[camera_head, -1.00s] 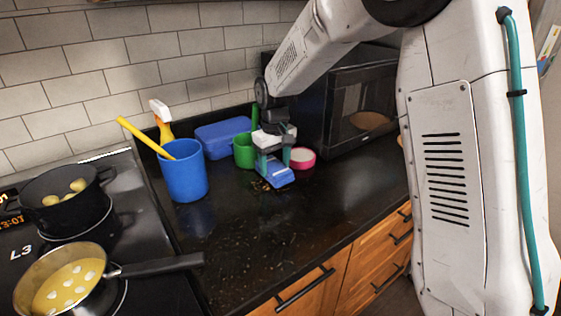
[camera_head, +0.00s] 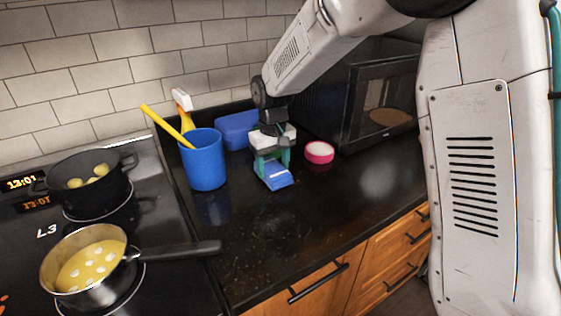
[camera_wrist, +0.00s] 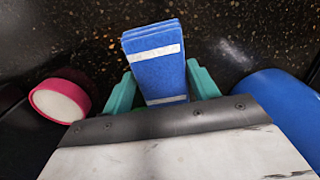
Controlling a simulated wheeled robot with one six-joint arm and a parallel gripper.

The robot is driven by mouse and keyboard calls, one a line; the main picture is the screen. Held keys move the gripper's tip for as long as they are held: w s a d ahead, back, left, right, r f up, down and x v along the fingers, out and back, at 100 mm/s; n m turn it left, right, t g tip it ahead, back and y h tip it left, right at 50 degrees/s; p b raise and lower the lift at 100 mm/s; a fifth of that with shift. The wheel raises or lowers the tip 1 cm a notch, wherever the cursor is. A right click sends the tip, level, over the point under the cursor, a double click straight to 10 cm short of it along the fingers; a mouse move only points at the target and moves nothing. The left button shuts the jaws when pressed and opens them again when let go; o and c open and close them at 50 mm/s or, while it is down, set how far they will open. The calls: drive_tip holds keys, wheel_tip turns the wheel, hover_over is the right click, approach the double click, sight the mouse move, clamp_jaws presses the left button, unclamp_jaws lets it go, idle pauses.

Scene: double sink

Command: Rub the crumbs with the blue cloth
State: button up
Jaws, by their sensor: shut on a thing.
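The blue cloth (camera_head: 277,176) is folded and held between the teal fingers of my gripper (camera_head: 273,162), close above or on the black counter; I cannot tell whether it touches. In the wrist view the cloth (camera_wrist: 155,60) sticks out beyond my gripper (camera_wrist: 162,92), with a white label strip across it. Pale crumbs (camera_head: 262,235) are scattered on the dark counter toward its front, nearer the camera than the cloth. In the wrist view small light specks show on the counter around the cloth, and I cannot tell crumbs from the stone's pattern.
A blue cup (camera_head: 205,162) with a yellow-handled tool stands left of my gripper. A pink-rimmed round container (camera_head: 319,152) is to the right, before the microwave (camera_head: 375,105). A blue box (camera_head: 236,130) is behind. A pan's handle (camera_head: 185,250) reaches over the counter's left edge.

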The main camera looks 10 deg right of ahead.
sight(273, 174)
drive_tip(key=shift+s+a+f, duration=0.15)
drive_tip(key=shift+s+a, duration=0.1)
drive_tip(key=shift+a, duration=0.45)
drive_tip(key=shift+f, duration=0.1)
drive_tip(key=shift+d, duration=0.15)
